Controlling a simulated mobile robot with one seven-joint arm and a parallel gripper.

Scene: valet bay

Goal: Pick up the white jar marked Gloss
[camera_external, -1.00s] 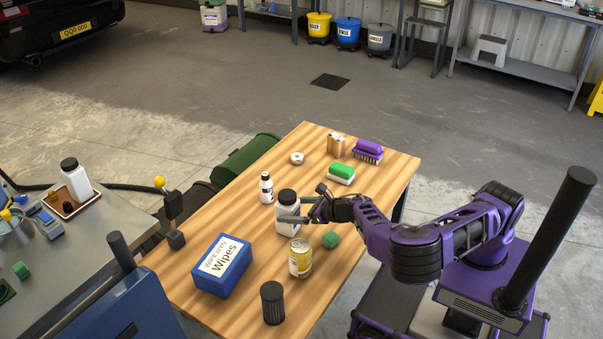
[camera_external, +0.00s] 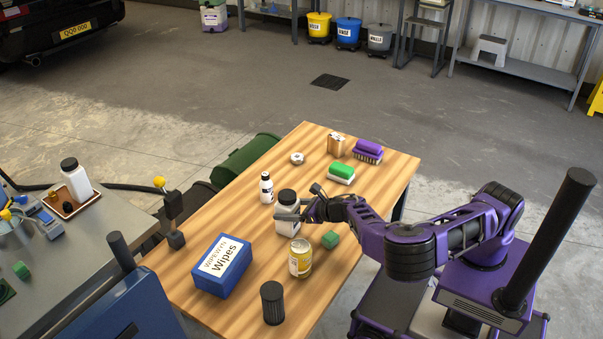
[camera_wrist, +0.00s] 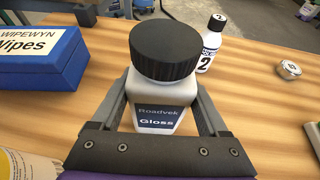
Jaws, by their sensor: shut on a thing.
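The white jar marked Gloss (camera_wrist: 158,103) has a black ribbed lid and a dark label reading "Roadvek Gloss". In the external view the jar (camera_external: 286,219) stands upright on the wooden table (camera_external: 220,210), partly hidden by my fingers. My gripper (camera_external: 298,212) reaches it from the right. In the wrist view my gripper (camera_wrist: 160,110) has one finger on each side of the jar and is shut on its body below the lid. I cannot tell any gap between the jar's base and the table.
A blue Wipes box (camera_external: 222,266) and a black cylinder (camera_external: 272,303) are toward the front.

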